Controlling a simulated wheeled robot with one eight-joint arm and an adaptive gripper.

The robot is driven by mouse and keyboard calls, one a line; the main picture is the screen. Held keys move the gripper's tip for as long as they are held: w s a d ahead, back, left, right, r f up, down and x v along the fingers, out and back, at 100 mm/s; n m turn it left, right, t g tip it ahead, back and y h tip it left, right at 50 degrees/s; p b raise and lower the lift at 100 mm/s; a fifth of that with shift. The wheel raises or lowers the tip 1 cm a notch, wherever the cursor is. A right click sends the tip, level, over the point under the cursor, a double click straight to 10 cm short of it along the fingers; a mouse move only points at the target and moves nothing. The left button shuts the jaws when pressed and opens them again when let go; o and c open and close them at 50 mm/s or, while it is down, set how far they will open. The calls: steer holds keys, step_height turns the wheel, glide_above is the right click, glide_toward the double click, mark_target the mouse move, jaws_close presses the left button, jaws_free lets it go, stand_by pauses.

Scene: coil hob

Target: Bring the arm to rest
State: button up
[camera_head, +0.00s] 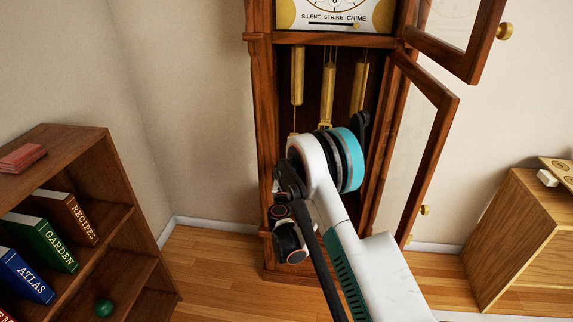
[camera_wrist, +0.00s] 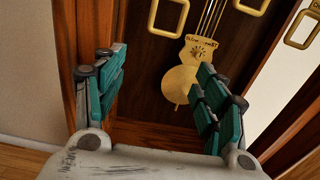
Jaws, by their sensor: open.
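My arm (camera_head: 322,165) reaches forward and is bent in front of the open lower case of a wooden clock (camera_head: 262,120). My gripper (camera_wrist: 162,62) shows in the wrist view with its two teal and grey fingers spread wide apart. Nothing is between them at close range. Beyond them lies the dark inside of the clock, with a brass pendulum (camera_wrist: 183,84) hanging behind the right finger's side. I cannot make out the fingers in the head view, where the arm covers that part.
Brass weights (camera_head: 298,75) hang inside the case. The glazed lower door (camera_head: 440,140) and upper door (camera_head: 478,50) stand open at right. A bookshelf (camera_head: 118,170) stands at left, a wooden cabinet (camera_head: 515,235) at right. Some floor (camera_head: 205,260) is clear left of the clock.

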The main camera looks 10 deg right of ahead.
steer(key=s+a+r+n+y, duration=0.25)
steer(key=r+n, duration=0.35)
steer(key=r, duration=0.3)
steer(key=s+a+r+n+y, duration=0.1)
steer(key=s+r+n+y, duration=0.15)
steer(key=r+n, duration=0.5)
steer(key=s+a+r+n+y, duration=0.1)
steer(key=a+r+n+y, duration=0.3)
steer(key=r, duration=0.6)
steer(key=s+d+r+n+g, duration=0.1)
steer(key=s+r+n+g, duration=0.1)
steer(key=s+n, duration=0.65)
steer(key=s+d+r+n+g, duration=0.1)
steer(key=s+d+n+g, duration=0.3)
steer(key=s, duration=0.8)
steer(key=s+d+f+n+g+h, duration=0.1)
steer(key=s+d+f+n, duration=0.1)
steer(key=s, duration=0.5)
steer(key=s+d+f+n+g+h, duration=0.1)
steer(key=s+f+n, duration=0.3)
steer(key=s, duration=0.4)
steer(key=s+d+f+n+g+h, duration=0.1)
steer(key=s+d+f+n+g, duration=0.1)
steer(key=s, duration=0.6)
steer(key=shift+s+d+f+n, duration=0.2)
steer(key=shift+d+f+n, duration=0.35)
steer(key=shift+n, duration=0.25)
